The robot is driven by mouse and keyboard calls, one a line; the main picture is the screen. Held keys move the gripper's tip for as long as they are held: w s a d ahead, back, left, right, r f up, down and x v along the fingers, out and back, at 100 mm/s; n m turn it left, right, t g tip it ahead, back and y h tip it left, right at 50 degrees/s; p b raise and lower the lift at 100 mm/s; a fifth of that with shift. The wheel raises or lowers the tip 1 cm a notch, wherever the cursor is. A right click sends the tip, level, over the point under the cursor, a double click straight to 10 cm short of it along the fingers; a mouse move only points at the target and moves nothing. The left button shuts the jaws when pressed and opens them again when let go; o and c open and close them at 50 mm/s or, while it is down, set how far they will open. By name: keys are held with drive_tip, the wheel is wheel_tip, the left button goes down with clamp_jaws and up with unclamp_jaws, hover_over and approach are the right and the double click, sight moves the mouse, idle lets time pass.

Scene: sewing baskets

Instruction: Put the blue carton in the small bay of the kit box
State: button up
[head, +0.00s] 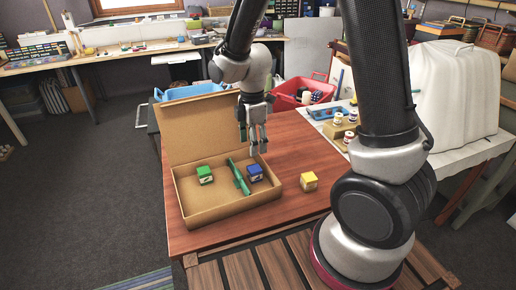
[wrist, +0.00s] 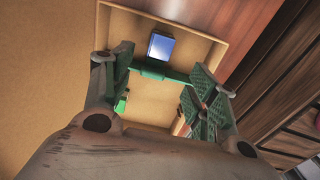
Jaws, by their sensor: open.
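The kit box (head: 222,212) is an open brown cardboard box on the table, with its lid raised at the back. A green divider (head: 239,177) splits it into a larger left bay and a smaller right bay. The blue carton (head: 254,173) sits in the small right bay; it also shows beyond the divider in the wrist view (wrist: 161,47). My gripper (head: 253,147) is above the box, behind the blue carton and apart from it. Its fingers are spread and empty, and they show on both sides in the wrist view (wrist: 158,92).
A green carton (head: 205,175) sits in the larger left bay. A yellow carton (head: 309,181) stands on the red-brown table (head: 290,212) right of the box. A red bin (head: 290,97) and a tray with small jars (head: 338,120) stand behind. The front right of the table is clear.

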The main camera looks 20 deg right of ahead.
drive_tip(key=s+d+r+m+t, duration=0.1)
drive_tip(key=s+d+r+m, duration=0.35)
drive_tip(key=r, duration=0.35)
drive_tip(key=s+d+r+m+t, duration=0.1)
drive_tip(key=s+d+r+m, duration=0.2)
drive_tip(key=d+r+m, duration=0.3)
drive_tip(key=s+d+r+m+t, duration=0.1)
drive_tip(key=s+d+r+m, duration=0.1)
drive_tip(key=s+r+m, duration=0.1)
drive_tip(key=s+d+r+m+t, duration=0.1)
drive_tip(key=s+r+m, duration=0.3)
drive_tip(key=s, duration=0.4)
drive_tip(key=shift+s+d+r+m, duration=0.15)
drive_tip(key=shift+s+d+m, duration=0.15)
drive_tip(key=shift+d+m, duration=0.5)
